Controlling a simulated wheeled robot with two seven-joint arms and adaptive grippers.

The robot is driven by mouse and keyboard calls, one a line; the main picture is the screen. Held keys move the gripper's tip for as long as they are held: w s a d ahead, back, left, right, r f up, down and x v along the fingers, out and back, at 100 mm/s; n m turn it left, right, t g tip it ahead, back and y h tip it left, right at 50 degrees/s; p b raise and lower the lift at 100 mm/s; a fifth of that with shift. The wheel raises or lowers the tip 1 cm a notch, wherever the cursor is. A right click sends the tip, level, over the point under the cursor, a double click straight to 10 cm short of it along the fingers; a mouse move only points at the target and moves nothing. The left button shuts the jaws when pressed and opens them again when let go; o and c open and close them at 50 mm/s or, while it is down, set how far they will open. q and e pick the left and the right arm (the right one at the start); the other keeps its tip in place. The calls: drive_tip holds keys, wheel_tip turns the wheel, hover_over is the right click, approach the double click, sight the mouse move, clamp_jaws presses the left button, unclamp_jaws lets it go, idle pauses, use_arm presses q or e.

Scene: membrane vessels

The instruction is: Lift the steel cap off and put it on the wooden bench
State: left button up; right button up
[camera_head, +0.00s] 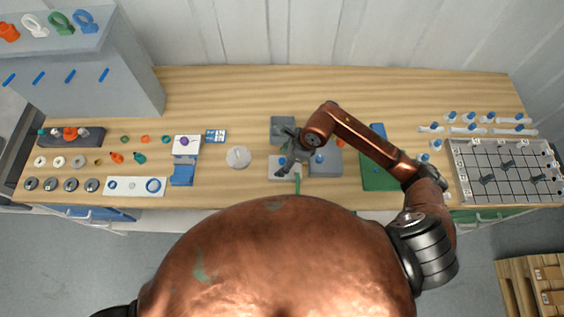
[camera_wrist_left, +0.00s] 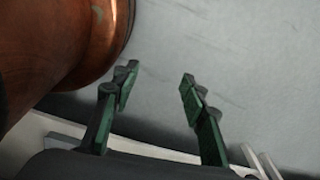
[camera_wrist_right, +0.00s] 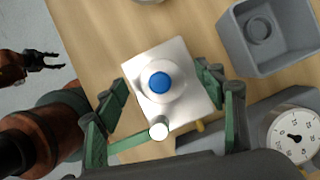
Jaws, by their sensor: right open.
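A pale square block (camera_wrist_right: 180,65) stands on the wooden bench (camera_head: 220,90). On it sits a pale round cap-like piece (camera_wrist_right: 160,101) with a blue centre (camera_wrist_right: 159,82); I cannot tell for sure that this is the steel cap. My right gripper (camera_wrist_right: 161,92) is open above the block, its fingers either side of the round piece with visible gaps. In the head view the right gripper (camera_head: 288,152) partly hides the block (camera_head: 278,172). My left gripper (camera_wrist_left: 158,85) is open and empty in its wrist view, away from the bench top.
A green board (camera_head: 378,178) and a wire rack (camera_head: 505,170) are farther right.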

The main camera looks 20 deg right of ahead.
drive_tip(key=shift+f, duration=0.25)
drive_tip(key=shift+a, duration=0.1)
drive_tip(key=c, duration=1.4)
use_arm(q)
drive_tip(key=shift+w, duration=0.35)
use_arm(e)
drive_tip(key=shift+r, duration=0.1)
